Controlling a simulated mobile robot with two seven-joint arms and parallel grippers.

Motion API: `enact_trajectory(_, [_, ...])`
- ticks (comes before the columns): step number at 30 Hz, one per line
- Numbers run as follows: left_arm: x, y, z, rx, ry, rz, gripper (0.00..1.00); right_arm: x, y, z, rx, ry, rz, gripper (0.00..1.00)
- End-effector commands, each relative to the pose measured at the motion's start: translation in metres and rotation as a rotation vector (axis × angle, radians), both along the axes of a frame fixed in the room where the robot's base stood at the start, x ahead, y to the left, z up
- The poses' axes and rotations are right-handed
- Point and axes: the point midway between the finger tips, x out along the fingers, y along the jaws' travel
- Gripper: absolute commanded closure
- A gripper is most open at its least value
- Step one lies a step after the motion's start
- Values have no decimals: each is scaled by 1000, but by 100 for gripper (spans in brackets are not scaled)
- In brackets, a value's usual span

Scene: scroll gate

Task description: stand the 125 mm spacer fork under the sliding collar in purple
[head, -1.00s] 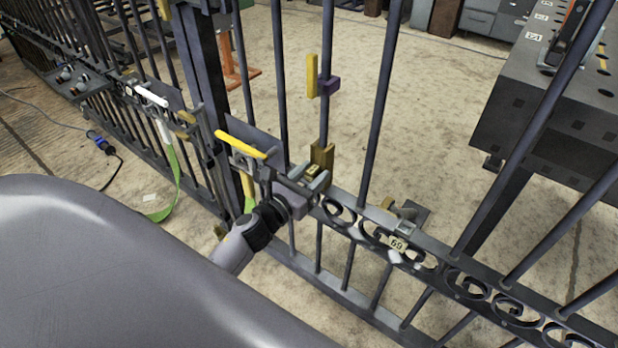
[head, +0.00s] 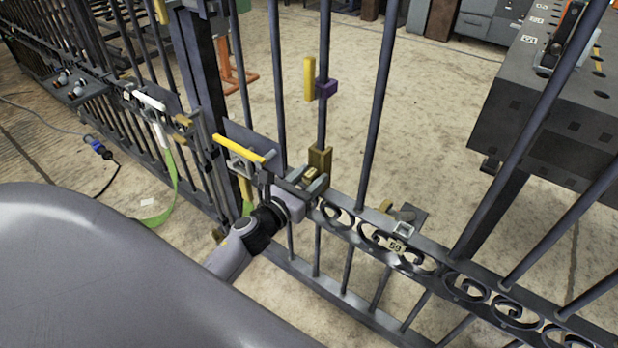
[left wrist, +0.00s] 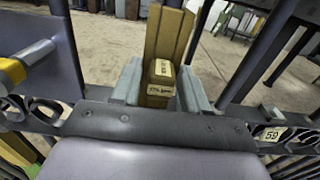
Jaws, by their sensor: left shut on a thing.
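The sliding collar in purple (head: 326,88) sits on an upright gate bar, with a yellow handle (head: 309,79) on its left side. My left gripper (head: 312,180) is shut on a brass-coloured spacer fork (head: 320,160) at the gate's scrolled rail. The fork is upright at the same bar, below the collar, with bare bar between them. In the left wrist view the fork (left wrist: 171,35) rises between the fingers, and its labelled block (left wrist: 160,82) faces me; the printing is too small to read surely. Whether its foot touches the rail is hidden. My right gripper is out of view.
A yellow latch handle (head: 239,146) is left of my gripper on the gate. A tag marked 59 (head: 395,247) hangs on the scrolled rail (head: 440,268). A dark workbench (head: 550,110) stands behind the bars at right. A green strap (head: 165,205) hangs at left.

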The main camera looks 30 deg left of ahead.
Motion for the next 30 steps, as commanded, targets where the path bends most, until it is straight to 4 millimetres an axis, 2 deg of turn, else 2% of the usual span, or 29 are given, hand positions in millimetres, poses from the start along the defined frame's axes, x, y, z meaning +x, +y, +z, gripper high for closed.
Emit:
enact_trajectory(1, [3, 0, 5, 0, -12, 0, 100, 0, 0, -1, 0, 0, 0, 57])
enact_trajectory(17, [3, -1, -3, 0, -8, -1, 100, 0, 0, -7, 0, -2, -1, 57])
enact_trajectory(18, [3, -1, -3, 0, -7, -1, 49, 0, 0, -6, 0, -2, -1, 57])
enact_trajectory(20, [3, -1, -3, 0, -7, -1, 29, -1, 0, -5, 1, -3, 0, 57])
enact_trajectory(21, [3, -1, -3, 1, -6, -1, 26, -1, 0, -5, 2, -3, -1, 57])
enact_trajectory(30, [1, 0, -6, 0, 0, 1, 26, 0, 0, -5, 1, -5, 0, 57])
